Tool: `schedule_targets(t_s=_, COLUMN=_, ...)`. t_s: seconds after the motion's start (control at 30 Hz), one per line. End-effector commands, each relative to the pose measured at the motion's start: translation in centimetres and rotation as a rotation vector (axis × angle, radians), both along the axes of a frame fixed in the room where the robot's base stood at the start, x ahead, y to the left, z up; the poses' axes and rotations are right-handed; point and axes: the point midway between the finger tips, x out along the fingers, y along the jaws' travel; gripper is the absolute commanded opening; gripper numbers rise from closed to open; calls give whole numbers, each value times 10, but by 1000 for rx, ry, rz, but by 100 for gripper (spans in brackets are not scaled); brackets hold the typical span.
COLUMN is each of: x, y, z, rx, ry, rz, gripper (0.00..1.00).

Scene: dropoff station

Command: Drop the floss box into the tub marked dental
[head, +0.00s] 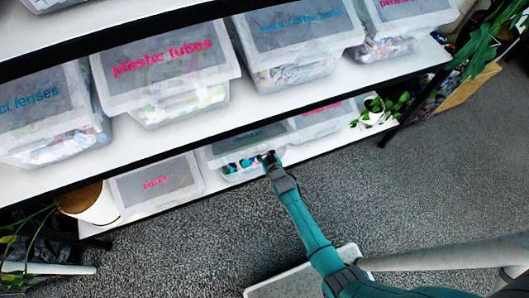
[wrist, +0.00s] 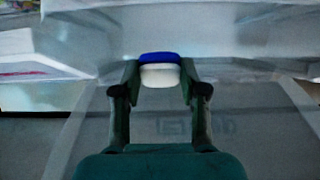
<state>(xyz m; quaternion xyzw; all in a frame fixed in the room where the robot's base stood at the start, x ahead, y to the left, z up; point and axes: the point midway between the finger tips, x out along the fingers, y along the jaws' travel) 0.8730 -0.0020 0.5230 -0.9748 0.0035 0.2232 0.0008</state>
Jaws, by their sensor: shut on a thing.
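My gripper (wrist: 158,85) is shut on a small white box with a blue top, the floss box (wrist: 160,75), held between its two fingertips. In the head view my gripper (head: 268,158) is at the front of a clear tub (head: 232,177) on the lower shelf, with colourful items showing inside. The floss box is too small to make out there. In the wrist view translucent plastic lies around and beyond the fingers. Faint lettering shows below, but I cannot read it. I cannot read a dental mark on any tub.
A tub with a small pink label (head: 155,184) stands left of it on the lower shelf, another (head: 322,120) right. The upper shelf holds the plastic tubes tub (head: 165,65) and several others. A potted plant (head: 374,112) is at the right. Carpet (head: 400,190) is clear.

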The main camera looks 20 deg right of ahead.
Motion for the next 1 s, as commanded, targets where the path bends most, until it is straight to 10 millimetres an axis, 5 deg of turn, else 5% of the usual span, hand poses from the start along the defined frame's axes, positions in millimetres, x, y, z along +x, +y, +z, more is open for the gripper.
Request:
schedule_targets(t_s=0.07, x=0, y=0, z=0, rx=0, ry=0, rz=0, gripper=29)
schedule_targets(t_s=0.1, x=0, y=0, z=0, rx=0, ry=0, rz=0, gripper=45)
schedule_targets(t_s=0.23, x=0, y=0, z=0, rx=0, ry=0, rz=0, gripper=72)
schedule_targets(t_s=0.67, x=-7, y=0, z=2, rx=1, ry=0, rz=0, gripper=72)
schedule_targets(t_s=1.0, x=-54, y=0, z=25, rx=0, ry=0, rz=0, gripper=72)
